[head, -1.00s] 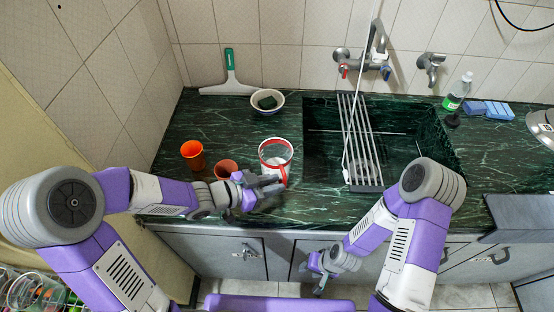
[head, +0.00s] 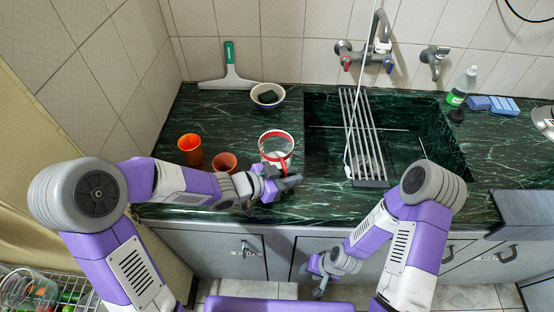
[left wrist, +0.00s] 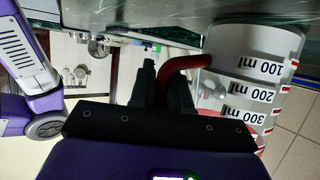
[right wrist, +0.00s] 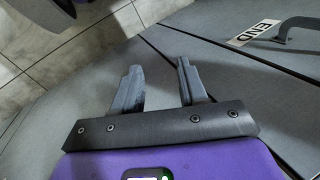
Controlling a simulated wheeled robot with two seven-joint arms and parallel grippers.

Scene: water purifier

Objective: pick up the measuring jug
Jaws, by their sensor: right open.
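The measuring jug (head: 274,149) is clear, with a red rim and red handle, and stands on the green counter left of the sink. In the left wrist view the jug (left wrist: 250,85) appears upside down, with black volume marks, its base at the counter. My left gripper (head: 287,184) is at the jug's near side. In its wrist view the fingers (left wrist: 164,80) are close together, with the red handle (left wrist: 190,64) running between them; the grip looks shut on it, though the fingers partly hide the contact. My right gripper (right wrist: 160,85) is open and empty, low before the cabinets.
The sink (head: 415,125) with a metal rack (head: 362,140) lies to the right. A squeegee (head: 228,75) leans at the back wall.

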